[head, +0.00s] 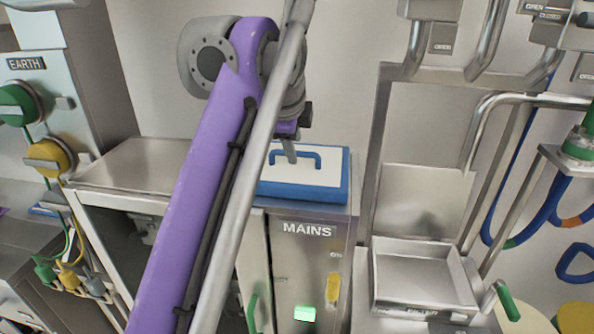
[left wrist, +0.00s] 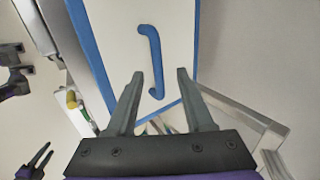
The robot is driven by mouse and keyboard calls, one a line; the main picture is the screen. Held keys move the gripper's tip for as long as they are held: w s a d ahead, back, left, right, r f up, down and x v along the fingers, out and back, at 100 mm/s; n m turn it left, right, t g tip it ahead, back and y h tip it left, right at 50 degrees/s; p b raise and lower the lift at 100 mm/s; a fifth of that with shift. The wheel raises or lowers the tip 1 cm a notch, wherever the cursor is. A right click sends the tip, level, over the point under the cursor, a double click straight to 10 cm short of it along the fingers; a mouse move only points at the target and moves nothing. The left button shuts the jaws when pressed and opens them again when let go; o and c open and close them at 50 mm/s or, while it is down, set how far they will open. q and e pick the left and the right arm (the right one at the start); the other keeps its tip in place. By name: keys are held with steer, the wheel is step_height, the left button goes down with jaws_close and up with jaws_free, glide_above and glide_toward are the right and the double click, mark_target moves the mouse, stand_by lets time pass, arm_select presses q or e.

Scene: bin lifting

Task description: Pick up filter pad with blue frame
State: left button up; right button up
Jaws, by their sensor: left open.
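The filter pad (head: 330,180) has a white top, a blue frame and a blue bar handle. It lies flat on top of the MAINS cabinet. My left gripper (head: 290,155) points down over the pad's back part, close to the handle, and my arm hides the pad's left side. In the left wrist view the pad (left wrist: 115,40) fills the upper middle. There the open, empty fingers (left wrist: 160,73) show to either side of the handle's near end; whether they touch the pad is unclear. A small dark pronged shape, apparently my right gripper (left wrist: 40,160), is at lower left.
The MAINS cabinet (head: 310,258) has a green light and a yellow handle on its front. A metal tray (head: 422,280) and bent pipes stand to its right. A bare metal bench top (head: 125,165) lies left of the pad, with green and yellow EARTH connectors further left.

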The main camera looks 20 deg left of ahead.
arm_select(q)
steer(key=shift+w+a+f, duration=0.1)
steer(key=shift+w+f, duration=0.1)
steer(key=shift+f, duration=0.35)
steer(key=shift+w+a+f, duration=0.1)
steer(key=shift+w+f, duration=0.05)
steer(key=shift+f, duration=0.35)
steer(key=shift+w, duration=0.15)
jaws_close()
stand_by(0.5)
